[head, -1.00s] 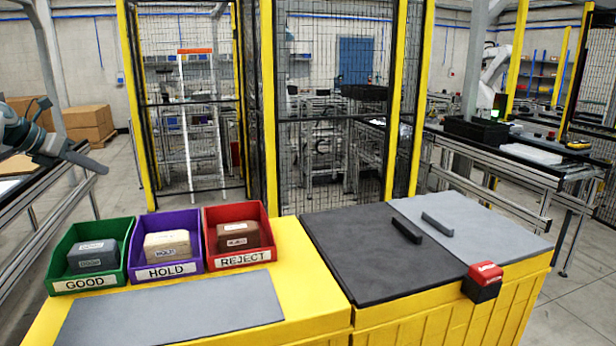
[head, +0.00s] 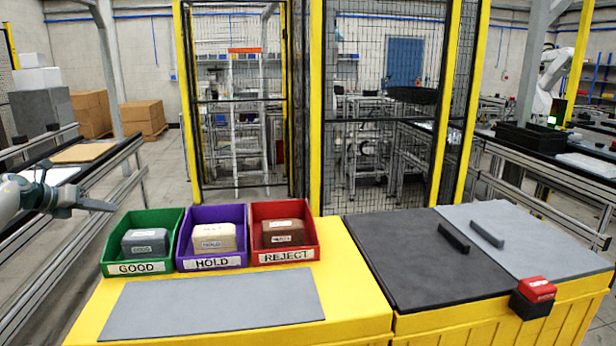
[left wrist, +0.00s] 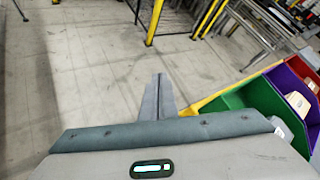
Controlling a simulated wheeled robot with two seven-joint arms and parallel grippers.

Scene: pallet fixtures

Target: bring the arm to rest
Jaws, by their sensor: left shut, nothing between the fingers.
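My left gripper (head: 97,206) comes in at the left edge of the head view. It is shut and empty, with its fingers pointing right. It hangs to the left of the green GOOD bin (head: 112,255), apart from it. In the left wrist view the closed fingers (left wrist: 158,95) point out over bare floor, and the green bin (left wrist: 236,101) lies to their right. My right gripper is in neither view.
On the yellow station (head: 345,290) stand the green bin, a purple HOLD bin (head: 184,262) and a red REJECT bin (head: 314,240), each holding a block. A grey mat (head: 210,305) lies in front. Dark and grey lids (head: 400,270) are at right. A mesh fence stands behind.

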